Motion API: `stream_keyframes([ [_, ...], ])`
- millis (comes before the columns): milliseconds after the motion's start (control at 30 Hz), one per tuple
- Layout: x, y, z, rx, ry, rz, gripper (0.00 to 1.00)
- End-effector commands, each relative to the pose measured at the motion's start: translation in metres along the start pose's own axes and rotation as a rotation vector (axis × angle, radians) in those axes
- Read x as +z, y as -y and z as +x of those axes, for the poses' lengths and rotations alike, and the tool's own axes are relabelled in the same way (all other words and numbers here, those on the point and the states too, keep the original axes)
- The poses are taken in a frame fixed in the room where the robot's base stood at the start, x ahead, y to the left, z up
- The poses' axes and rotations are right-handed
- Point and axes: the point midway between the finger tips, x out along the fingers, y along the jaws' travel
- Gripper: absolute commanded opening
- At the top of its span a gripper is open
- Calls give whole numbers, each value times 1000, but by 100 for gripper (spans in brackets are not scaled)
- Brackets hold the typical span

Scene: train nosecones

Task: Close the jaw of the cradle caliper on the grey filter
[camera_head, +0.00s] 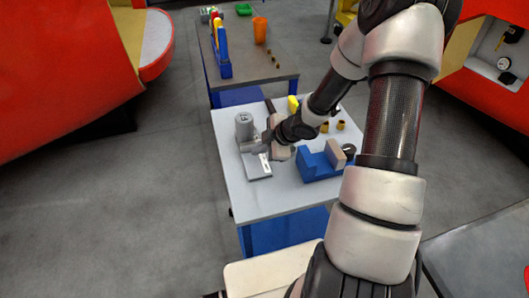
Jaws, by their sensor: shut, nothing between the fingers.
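The grey filter (243,125) is an upright cylinder with a dark mark, at the left side of the near table. A flat light-grey piece (257,170) lies just in front of it and looks like part of the cradle caliper. My gripper (263,149) is shut and empty, low over the right side of this piece, to the right of and in front of the filter. My gripper and wrist hide part of the caliper. I cannot tell whether my fingers touch its jaw, or how wide the gap between jaw and filter is.
A blue block (316,168) with a tan piece (336,151) stands right of my gripper. Small yellow-brown parts (340,126) and a yellow item (292,103) lie behind. The near table's front left (262,205) is clear. An orange cup (260,31) stands on the far table.

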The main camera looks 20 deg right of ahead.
Motion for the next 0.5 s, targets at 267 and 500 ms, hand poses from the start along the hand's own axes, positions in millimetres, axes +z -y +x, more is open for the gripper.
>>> stream_keyframes([
  [267, -1, -14, 7, -2, -1, 1, 0],
  [500, 0, -14, 8, -1, -1, 1, 0],
])
